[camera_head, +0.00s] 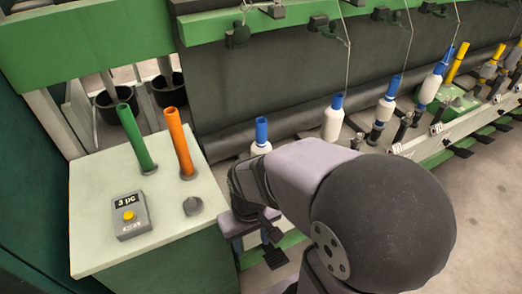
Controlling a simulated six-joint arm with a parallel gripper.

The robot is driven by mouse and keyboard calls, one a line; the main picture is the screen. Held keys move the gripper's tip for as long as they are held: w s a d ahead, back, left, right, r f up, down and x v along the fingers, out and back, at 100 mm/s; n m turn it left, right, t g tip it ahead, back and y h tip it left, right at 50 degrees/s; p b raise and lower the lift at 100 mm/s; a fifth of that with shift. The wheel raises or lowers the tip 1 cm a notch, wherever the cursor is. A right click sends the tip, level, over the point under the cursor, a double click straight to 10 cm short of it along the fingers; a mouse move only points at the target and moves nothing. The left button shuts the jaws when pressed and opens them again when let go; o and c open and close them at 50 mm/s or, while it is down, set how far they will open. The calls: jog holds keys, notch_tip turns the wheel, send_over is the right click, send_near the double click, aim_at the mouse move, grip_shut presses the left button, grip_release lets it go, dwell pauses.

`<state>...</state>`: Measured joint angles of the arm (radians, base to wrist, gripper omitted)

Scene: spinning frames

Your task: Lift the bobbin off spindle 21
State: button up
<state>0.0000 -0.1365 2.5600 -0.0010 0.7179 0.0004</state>
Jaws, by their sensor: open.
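White bobbins on blue tubes stand in a row along the spinning frame. The nearest bobbin (261,148) is upright just behind my arm, and its lower part is hidden. Further bobbins stand to the right: one bobbin (332,125), a second bobbin (385,109) and a third bobbin (429,90). Small number plates sit along the rail, but I cannot read which one marks spindle 21. My gripper (257,225) is at the near end of the row, below and in front of the nearest bobbin. It is open, and I see nothing held; its fingertips are partly hidden.
A pale table (98,220) at left carries a green tube (136,138), an orange tube (181,143), a bare peg (193,206) and a box marked "3 pc" (130,214). Threads run up from bobbins to the green beam. Dark pedals (463,152) jut out along the rail.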

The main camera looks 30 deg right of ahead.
aim_at(260, 119)
jog(key=shift+r, duration=0.1)
jog(key=d+r+m+g+p, duration=0.25)
jog(key=d+r+p, duration=0.25)
jog(key=r+p, duration=0.95)
jog(key=w+d+r+t+p, duration=0.1)
jog(key=w+d+p, duration=0.2)
jog(key=w, duration=0.4)
jog(key=w+d+r+p, duration=0.1)
jog(key=w+d+p, duration=0.2)
jog(key=w, duration=0.5)
jog(key=w+d+r+m+t+p, duration=0.1)
jog(key=w+d+r+p, duration=0.1)
jog(key=w, duration=0.6)
jog(key=shift+w+d+t+p, duration=0.15)
jog(key=shift+d+t+p, duration=0.2)
jog(key=shift+d+p, duration=0.5)
jog(key=shift+s+a+f, duration=0.15)
jog(key=shift+s+a, duration=0.15)
